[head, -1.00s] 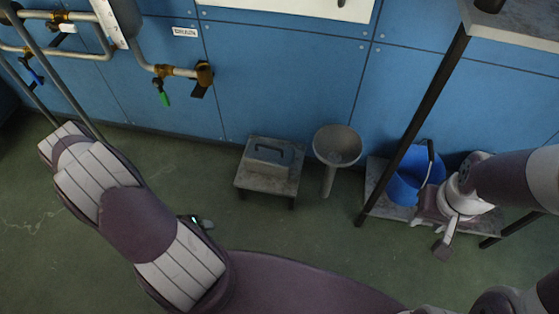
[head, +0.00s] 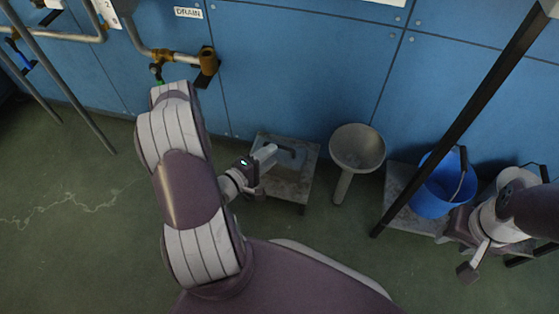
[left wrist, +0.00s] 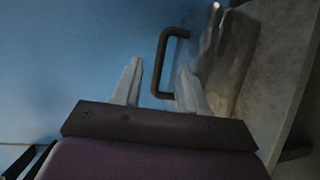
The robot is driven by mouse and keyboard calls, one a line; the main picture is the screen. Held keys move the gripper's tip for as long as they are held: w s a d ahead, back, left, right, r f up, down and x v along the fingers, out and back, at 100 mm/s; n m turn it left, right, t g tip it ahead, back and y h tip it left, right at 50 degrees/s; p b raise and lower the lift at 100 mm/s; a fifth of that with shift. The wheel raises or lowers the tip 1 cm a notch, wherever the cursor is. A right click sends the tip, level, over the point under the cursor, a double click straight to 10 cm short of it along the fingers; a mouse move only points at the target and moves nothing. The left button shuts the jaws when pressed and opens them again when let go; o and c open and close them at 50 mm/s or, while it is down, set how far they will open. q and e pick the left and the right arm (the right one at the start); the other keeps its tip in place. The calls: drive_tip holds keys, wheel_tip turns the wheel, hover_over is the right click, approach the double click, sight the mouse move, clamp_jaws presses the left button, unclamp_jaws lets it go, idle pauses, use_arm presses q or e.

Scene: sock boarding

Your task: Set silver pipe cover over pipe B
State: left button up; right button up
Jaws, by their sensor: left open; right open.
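The silver cover (head: 287,165) with a dark handle sits on a low grey stool (head: 302,187) in the head view, partly hidden by my left gripper. My left gripper (head: 270,152) is open right at the cover. In the left wrist view, the dark handle (left wrist: 164,62) lies just ahead and between the spread fingertips (left wrist: 160,80), not clasped. The cover's shiny side (left wrist: 234,60) is right of it. My right gripper (head: 467,270) is open, low in front of the blue bucket. No pipe is legibly marked B; a pipe with a brass valve (head: 207,62) stands by the DRAIN label.
A grey funnel-topped stand (head: 358,147) is just right of the stool. A blue bucket (head: 441,188) stands on a low shelf behind a dark table leg (head: 470,108). Thin grey poles (head: 62,80) stand at left. The blue wall (head: 290,80) is close behind; green floor is open at lower left.

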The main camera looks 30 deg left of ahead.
sight(279, 156)
use_arm(q)
drive_tip(key=b+x, duration=0.1)
drive_tip(key=x, duration=0.2)
drive_tip(key=shift+w+d+f, duration=0.1)
drive_tip(key=shift+w+f, duration=0.05)
drive_tip(key=shift+w, duration=0.05)
clamp_jaws()
idle(1.2)
